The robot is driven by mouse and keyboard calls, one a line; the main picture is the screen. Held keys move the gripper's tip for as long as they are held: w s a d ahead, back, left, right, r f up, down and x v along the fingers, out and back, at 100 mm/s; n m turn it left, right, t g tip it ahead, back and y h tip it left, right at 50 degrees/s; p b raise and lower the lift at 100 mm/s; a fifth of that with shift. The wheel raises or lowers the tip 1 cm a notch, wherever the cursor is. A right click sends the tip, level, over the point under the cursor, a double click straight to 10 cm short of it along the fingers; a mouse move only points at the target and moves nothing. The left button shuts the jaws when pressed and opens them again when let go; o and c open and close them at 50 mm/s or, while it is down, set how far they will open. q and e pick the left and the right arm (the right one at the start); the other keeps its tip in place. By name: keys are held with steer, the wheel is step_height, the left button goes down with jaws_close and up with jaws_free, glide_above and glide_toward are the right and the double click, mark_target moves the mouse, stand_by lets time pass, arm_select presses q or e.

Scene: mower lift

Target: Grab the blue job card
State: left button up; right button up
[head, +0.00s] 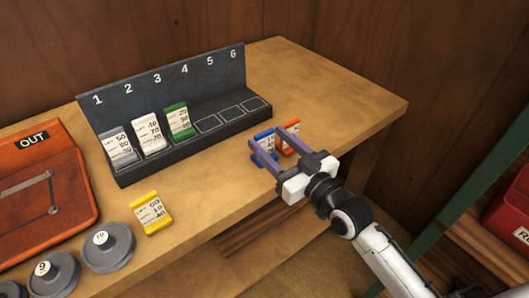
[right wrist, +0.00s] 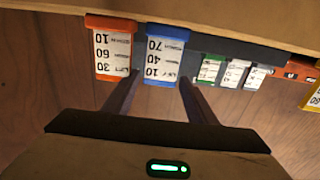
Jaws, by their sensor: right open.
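The blue job card (head: 267,144) stands on the bench at the right end of the rack, partly hidden by my right gripper in the head view. In the right wrist view the blue card (right wrist: 165,56) appears upside down, with its numbers facing me. My right gripper (head: 266,136) is open, its two fingers reaching toward the card. In the right wrist view the fingertips (right wrist: 160,78) lie to either side of the blue card's lower part; contact cannot be told. My left gripper is not in view.
An orange card (head: 291,138) stands close beside the blue one, near the right finger. A numbered dark rack (head: 165,97) holds grey, white and green cards. The bench's right end is clear.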

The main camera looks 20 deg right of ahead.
steer(key=c, duration=1.1)
